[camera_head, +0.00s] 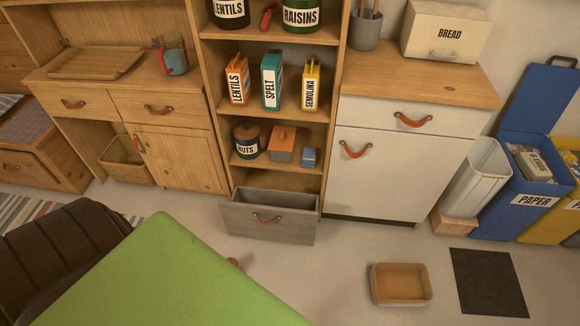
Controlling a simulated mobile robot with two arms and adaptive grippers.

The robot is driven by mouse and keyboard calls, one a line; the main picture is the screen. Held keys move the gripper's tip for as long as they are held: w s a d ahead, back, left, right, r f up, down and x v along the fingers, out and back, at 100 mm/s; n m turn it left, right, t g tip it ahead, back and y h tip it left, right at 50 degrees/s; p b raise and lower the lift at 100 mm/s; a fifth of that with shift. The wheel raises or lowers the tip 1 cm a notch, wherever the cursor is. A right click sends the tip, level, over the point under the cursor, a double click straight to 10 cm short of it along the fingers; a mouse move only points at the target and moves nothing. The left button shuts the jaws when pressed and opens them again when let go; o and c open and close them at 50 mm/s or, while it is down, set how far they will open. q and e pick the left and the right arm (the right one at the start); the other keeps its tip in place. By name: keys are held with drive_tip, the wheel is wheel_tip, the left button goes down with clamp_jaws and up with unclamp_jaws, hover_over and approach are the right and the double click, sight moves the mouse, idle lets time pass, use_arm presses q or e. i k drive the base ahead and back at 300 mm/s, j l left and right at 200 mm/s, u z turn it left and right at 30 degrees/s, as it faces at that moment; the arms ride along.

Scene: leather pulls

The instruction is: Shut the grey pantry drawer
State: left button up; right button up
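The grey pantry drawer (267,218) is at the bottom of the tall wooden pantry shelf (334,100) in the head view. It is pulled out, and its dark inside shows above the front. Neither of my grippers shows in this view.
A green tabletop (170,275) fills the lower left, with a dark chair (60,250) beside it. A tan open box (400,284) and a black mat (488,283) lie on the floor at right. Bins, including a blue paper bin (530,185), stand far right. Floor before the drawer is partly clear.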

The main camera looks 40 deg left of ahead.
sight(280, 216)
drive_tip(key=j+z, duration=0.25)
drive_tip(key=j, duration=0.2)
drive_tip(key=j+z, duration=0.25)
drive_tip(key=j, duration=0.15)
drive_tip(key=k+j+z, duration=0.2)
drive_tip(key=j, duration=0.2)
drive_tip(key=j+z, duration=0.25)
drive_tip(key=j, duration=0.15)
drive_tip(key=k+j+z, duration=0.25)
drive_tip(key=j, duration=0.15)
drive_tip(key=k+j+z, duration=0.1)
drive_tip(key=j+z, duration=0.15)
drive_tip(key=j, duration=0.1)
